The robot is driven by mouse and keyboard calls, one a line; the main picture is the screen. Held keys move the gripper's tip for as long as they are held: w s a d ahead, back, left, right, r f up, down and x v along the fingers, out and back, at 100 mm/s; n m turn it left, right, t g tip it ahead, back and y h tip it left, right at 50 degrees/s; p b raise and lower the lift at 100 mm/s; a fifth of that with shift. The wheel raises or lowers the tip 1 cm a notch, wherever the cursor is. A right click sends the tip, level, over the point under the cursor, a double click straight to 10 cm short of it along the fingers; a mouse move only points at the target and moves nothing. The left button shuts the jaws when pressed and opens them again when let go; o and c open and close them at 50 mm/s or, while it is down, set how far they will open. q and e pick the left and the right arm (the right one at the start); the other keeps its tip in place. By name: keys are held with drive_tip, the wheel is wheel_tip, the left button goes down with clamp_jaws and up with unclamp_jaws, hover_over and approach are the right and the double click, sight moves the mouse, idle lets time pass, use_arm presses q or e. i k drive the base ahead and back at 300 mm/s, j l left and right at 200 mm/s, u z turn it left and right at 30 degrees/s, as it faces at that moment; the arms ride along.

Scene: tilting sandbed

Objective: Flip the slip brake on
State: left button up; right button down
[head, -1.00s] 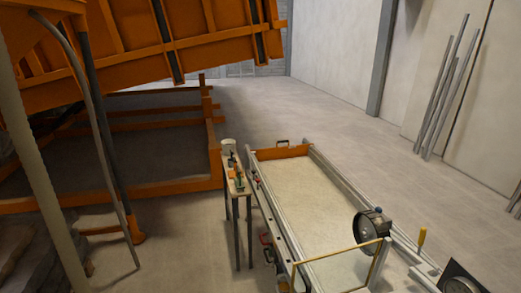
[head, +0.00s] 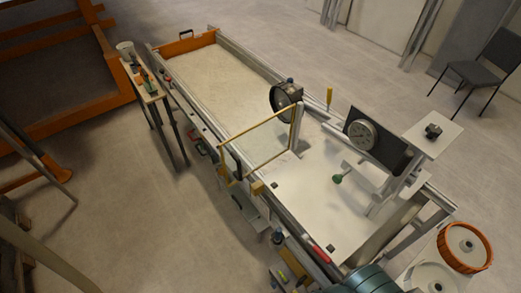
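The tilting sandbed (head: 215,85) is a long metal-railed bed of pale sand, running from the upper left to the middle. Its near part is a bare metal plate (head: 310,205). I cannot tell for sure which control is the slip brake. A red-handled lever (head: 320,254) lies along the near rail, a green knob (head: 338,178) stands on the plate, and a yellow handle (head: 329,95) stands upright by the far rail. Neither of my grippers is in view.
A round gauge (head: 361,133) sits on a dark panel, with an orange-rimmed wheel (head: 464,247) at the lower right. A narrow side table (head: 150,96) stands left of the bed. A chair (head: 483,68) is at the upper right. Open floor lies on the left.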

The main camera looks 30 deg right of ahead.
sight(330, 89)
drive_tip(key=i+j, duration=0.2)
drive_tip(key=i, duration=0.3)
drive_tip(key=i+j, duration=0.2)
drive_tip(key=i, duration=0.3)
drive_tip(key=i+j, duration=0.2)
drive_tip(key=i, duration=0.3)
drive_tip(key=i+j, duration=0.2)
drive_tip(key=i, duration=0.3)
drive_tip(key=i+j, duration=0.2)
drive_tip(key=i, duration=0.3)
drive_tip(key=i+j+z, duration=0.2)
drive_tip(key=k+l+z, duration=0.1)
drive_tip(key=z, duration=1.75)
